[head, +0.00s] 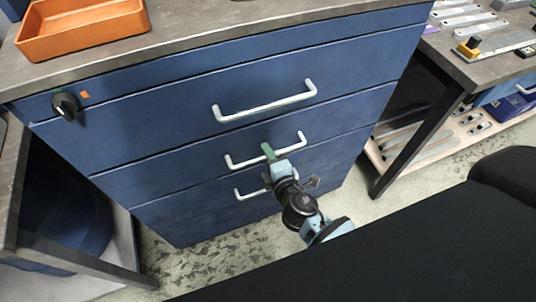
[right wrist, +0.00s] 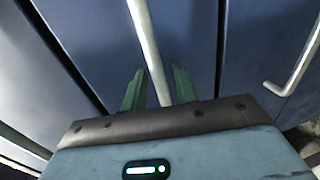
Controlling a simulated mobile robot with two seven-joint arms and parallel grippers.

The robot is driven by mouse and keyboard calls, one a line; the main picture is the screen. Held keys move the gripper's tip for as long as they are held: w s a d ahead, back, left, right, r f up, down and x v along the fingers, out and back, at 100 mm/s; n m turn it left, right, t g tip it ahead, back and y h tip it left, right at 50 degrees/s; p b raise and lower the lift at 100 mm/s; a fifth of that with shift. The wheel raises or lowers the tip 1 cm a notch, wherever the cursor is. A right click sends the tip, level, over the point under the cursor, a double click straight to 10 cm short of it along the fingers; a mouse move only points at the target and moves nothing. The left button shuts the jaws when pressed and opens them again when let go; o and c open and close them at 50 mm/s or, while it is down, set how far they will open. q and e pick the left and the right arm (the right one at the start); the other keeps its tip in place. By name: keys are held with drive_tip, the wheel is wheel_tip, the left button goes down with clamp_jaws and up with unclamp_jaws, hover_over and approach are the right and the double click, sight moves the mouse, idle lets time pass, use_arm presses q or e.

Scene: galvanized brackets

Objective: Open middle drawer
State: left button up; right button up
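The blue cabinet's middle drawer (head: 180,171) looks shut, its front level with the drawers above and below. Its pale bar handle (head: 238,162) runs across the front. My right gripper (head: 268,150) is at this handle, near its middle. In the right wrist view the handle bar (right wrist: 147,42) passes between the two green fingers of my right gripper (right wrist: 158,88). The fingers are apart, with a narrow gap showing on each side of the bar. My left gripper is not in view.
The top drawer handle (head: 265,107) is above and a lower handle (head: 243,193) is close below. A black knob (head: 65,104) sticks out at the cabinet's left. An orange tray (head: 82,40) stands on top. A workbench (head: 480,68) stands to the right.

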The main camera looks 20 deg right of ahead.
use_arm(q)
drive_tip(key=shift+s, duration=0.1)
use_arm(e)
drive_tip(key=shift+w, duration=0.1)
drive_tip(key=shift+c, duration=0.4)
drive_tip(key=c, duration=0.5)
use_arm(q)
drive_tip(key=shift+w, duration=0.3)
use_arm(e)
clamp_jaws()
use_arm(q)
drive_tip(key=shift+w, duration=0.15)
